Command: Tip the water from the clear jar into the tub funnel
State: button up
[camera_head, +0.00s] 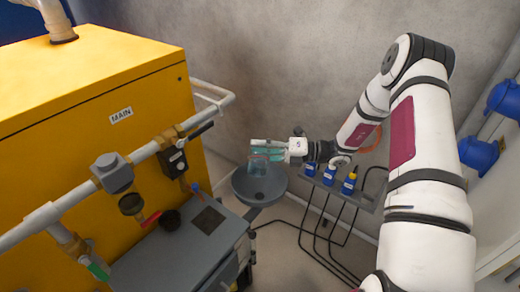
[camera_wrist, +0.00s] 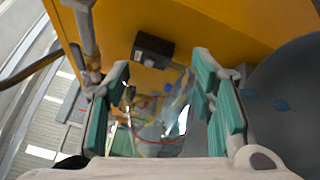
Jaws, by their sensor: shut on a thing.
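My gripper (camera_head: 268,150) is shut on the clear jar (camera_head: 258,165), with its teal finger pads on either side of it. The jar is held over the dark grey tub funnel (camera_head: 246,190), which stands beside the grey cabinet. In the wrist view the see-through jar (camera_wrist: 158,118) sits between the finger pads of my gripper (camera_wrist: 163,105). The grey curved surface at the right there looks like the funnel (camera_wrist: 290,75), with small blue patches near its edge. I cannot tell the jar's exact tilt or its water level.
A yellow tank labelled MAIN (camera_head: 120,90) stands at the left, with white pipes and valves in front. A grey cabinet (camera_head: 170,262) stands below. Several blue bottles (camera_head: 330,174) stand on a small shelf to the right, with black hoses hanging below.

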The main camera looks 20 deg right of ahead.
jog(key=shift+m, duration=0.3)
jog(key=shift+w+d+r+m+p, duration=0.1)
jog(key=shift+w+m+p, duration=0.1)
jog(key=shift+m, duration=0.45)
jog(key=shift+w+r+m+p, duration=0.1)
jog(key=shift+w+m+p, duration=0.05)
jog(key=shift+m, duration=0.5)
jog(key=shift+w+m, duration=0.15)
jog(key=shift+m, duration=0.65)
jog(key=shift+d, duration=0.1)
